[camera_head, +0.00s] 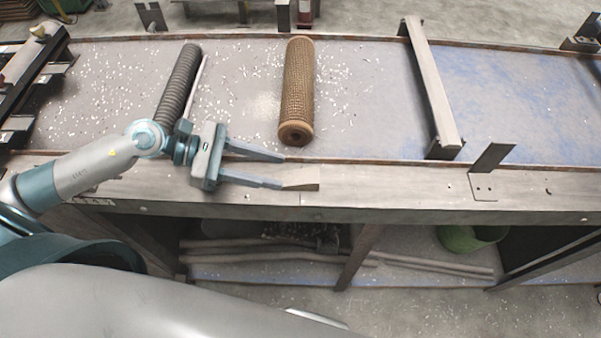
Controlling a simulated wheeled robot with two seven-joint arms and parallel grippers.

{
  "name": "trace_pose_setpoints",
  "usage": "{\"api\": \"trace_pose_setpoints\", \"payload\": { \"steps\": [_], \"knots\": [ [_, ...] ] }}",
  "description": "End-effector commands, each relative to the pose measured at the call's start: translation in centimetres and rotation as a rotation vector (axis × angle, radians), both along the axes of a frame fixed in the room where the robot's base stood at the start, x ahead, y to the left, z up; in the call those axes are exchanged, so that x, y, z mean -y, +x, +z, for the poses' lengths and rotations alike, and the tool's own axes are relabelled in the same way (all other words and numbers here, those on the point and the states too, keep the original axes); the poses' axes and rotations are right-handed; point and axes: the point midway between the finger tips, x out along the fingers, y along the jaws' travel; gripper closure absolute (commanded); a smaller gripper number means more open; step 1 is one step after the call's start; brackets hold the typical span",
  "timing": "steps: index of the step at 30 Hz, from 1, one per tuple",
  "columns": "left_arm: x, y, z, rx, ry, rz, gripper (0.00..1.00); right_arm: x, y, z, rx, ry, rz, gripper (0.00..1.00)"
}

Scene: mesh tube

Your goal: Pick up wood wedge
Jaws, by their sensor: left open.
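The wood wedge (302,180) is a small pale tan block lying on the front wooden ledge of the bench. My left gripper (283,171) comes in from the left with its two fingers spread. Its nearer fingertip is right at the wedge's left end; I cannot tell whether they touch. The farther finger reaches over the inner rim of the bench, behind the wedge. Nothing is between the fingers that I can see. My right gripper is not in view.
A brown mesh tube (298,92) lies on the bench bed (360,100) behind the gripper. A dark ribbed tube (179,85) lies farther left. A metal crossbar (431,85) and an upright bracket (490,160) stand to the right. White chips litter the bed.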

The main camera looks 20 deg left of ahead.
Motion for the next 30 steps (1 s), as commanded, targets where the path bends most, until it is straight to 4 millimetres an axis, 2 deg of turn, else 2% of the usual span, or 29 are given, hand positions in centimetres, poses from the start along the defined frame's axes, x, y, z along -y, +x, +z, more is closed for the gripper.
{"api": "trace_pose_setpoints", "payload": {
  "steps": [1,7,21,30],
  "knots": [
    [0.6,0.2,0.2,0.000,-0.003,0.000,0.59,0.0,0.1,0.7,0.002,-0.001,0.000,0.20],
    [1.9,0.6,-0.7,0.000,-0.001,0.000,0.59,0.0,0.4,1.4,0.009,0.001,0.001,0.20],
    [2.3,0.7,-0.9,0.000,0.000,0.000,0.59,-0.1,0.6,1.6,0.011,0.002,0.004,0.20],
    [4.4,1.4,-1.3,-0.001,-0.002,0.001,0.59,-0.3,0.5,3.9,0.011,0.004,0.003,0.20]
  ]
}}
